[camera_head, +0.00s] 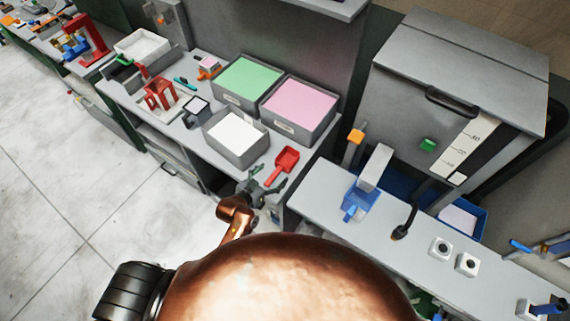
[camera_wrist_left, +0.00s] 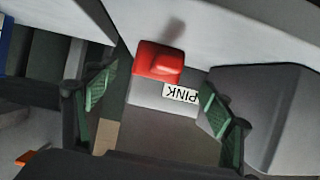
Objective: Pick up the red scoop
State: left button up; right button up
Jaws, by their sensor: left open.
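The red scoop (camera_head: 287,158) lies on the grey counter near its front right corner, with its handle toward my left gripper. My left gripper (camera_head: 265,181) is open at the handle end of the scoop. In the left wrist view the red scoop (camera_wrist_left: 158,62) shows ahead, roughly between the two green-padded fingers (camera_wrist_left: 158,100), with a clear gap on each side. The fingers do not grip it. Whether the handle lies between them is not clear. My right gripper is not in view.
A bin of white material (camera_head: 236,138) stands left of the scoop. Bins of green (camera_head: 247,84) and pink material (camera_head: 300,103) stand behind. A red stand (camera_head: 160,95) is further left. A lower bench with a blue-based device (camera_head: 358,200) and a large grey machine (camera_head: 440,105) is at right.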

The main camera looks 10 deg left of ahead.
aim_at(281, 166)
pick_arm(q)
jog(key=w, duration=0.2)
jog(key=d, duration=0.1)
jog(key=shift+w+d+f, duration=0.1)
jog(key=shift+w+f, duration=0.15)
jog(key=shift+w, duration=0.15)
jog(key=x, duration=0.5)
jog(key=shift+w+f+p, duration=0.15)
jog(key=shift+w+p, duration=0.05)
jog(key=shift+p, duration=0.2)
jog(key=shift+s, duration=0.1)
jog(key=shift+c, duration=0.5)
jog(key=c, duration=1.2)
jog(key=shift+c, duration=0.2)
